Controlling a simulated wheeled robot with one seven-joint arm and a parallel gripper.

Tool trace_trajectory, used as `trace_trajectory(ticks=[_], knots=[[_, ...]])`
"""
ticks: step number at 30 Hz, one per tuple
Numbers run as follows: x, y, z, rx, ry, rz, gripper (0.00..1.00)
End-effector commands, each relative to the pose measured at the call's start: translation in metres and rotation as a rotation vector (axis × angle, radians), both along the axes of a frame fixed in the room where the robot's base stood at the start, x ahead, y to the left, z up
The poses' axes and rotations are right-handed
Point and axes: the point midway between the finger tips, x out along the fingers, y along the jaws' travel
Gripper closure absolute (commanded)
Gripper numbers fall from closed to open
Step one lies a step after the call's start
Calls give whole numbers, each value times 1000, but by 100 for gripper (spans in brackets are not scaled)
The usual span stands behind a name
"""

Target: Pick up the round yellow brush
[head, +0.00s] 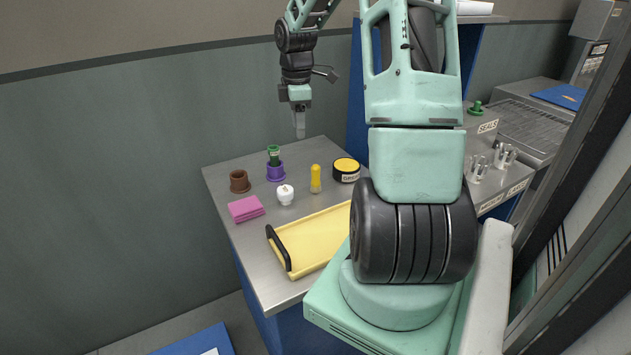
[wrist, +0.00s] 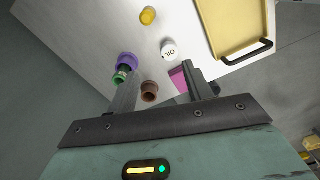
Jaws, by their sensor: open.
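A small upright yellow thing with a rounded top (head: 315,179), which looks like the round yellow brush, stands on the grey tabletop; its lower end is hard to make out. It appears as a yellow round shape in the wrist view (wrist: 148,15), near the top edge. My gripper (head: 299,125) hangs above the back of the table, pointing down, higher than the brush and apart from it. In the wrist view my gripper (wrist: 161,70) has its fingers apart with nothing between them.
Near the brush stand a white OIL pot (head: 285,195), a purple cup (head: 276,173) with a green-topped thing in it, a brown cup (head: 239,181) and a yellow-topped black tin (head: 346,170). A pink cloth stack (head: 245,208) and yellow tray (head: 308,242) lie nearer.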

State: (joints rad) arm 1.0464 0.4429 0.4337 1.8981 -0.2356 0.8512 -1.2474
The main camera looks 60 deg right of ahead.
Motion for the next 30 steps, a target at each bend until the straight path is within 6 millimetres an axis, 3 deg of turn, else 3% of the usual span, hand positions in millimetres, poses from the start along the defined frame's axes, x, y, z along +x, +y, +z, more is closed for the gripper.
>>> trace_trajectory(ticks=[1, 3, 6, 11, 21, 30], knots=[[-9, -18, -2, 0, 0, -7, 49], [-17, -33, -4, -1, 3, -4, 49], [-23, -43, -9, -2, 4, -2, 49], [-24, -44, -34, 2, 6, 1, 49], [-24, -43, -103, 0, 6, -1, 49], [-24, -44, -130, -3, 4, -1, 49]])
